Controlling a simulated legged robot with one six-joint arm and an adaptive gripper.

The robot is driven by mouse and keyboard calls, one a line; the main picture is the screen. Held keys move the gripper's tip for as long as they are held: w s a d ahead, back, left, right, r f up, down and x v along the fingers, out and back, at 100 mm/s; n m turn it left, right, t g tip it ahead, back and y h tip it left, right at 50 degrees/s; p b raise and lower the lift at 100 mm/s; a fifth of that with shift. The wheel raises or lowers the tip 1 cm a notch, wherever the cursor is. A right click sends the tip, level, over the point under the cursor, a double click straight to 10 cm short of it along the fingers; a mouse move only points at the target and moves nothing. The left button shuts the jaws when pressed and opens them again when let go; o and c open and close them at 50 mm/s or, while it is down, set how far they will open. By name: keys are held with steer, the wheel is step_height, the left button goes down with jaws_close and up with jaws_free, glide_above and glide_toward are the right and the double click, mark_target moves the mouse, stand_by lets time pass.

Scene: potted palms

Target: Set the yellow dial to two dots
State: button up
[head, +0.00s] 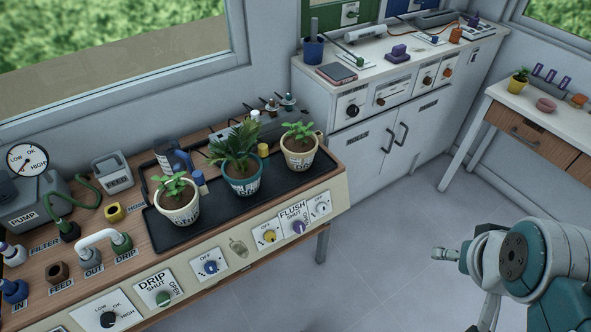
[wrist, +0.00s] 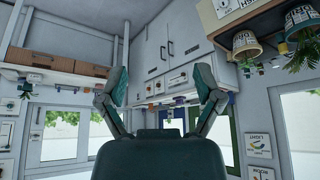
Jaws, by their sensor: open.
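The yellow dial (head: 269,236) sits on a small white plate marked OFF, on the sloping front panel of the plant bench (head: 330,202). It is between the blue dial (head: 211,267) and the purple FLUSH dial (head: 298,226). Its dot marks and pointer are too small to read. My gripper (wrist: 162,88) is open and empty, its two fingers spread wide in the wrist view. In the head view it is at the lower right, well apart from the panel. I cannot make out the yellow dial in the wrist view, which looks upside down.
A pump (head: 30,207) and pipe fittings are at left. A white cabinet (head: 365,150) stands behind. The floor (head: 395,240) between bench and arm is clear.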

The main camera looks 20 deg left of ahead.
steer(key=w+a+f+n+t, duration=0.1)
steer(key=w+a+f+t, duration=0.1)
steer(key=w, duration=0.8)
steer(key=w+a+f+n+t+y, duration=0.3)
steer(key=w+a+f+n+y, duration=0.15)
steer(key=w+a+f, duration=1.15)
steer(key=n+y, duration=0.4)
steer(key=y, duration=0.6)
glide_toward(272, 239)
steer(key=shift+t+h, duration=0.25)
steer(key=shift+t, duration=0.15)
steer(key=x, duration=1)
steer(key=shift+s+a, duration=0.1)
steer(key=shift+s, duration=0.1)
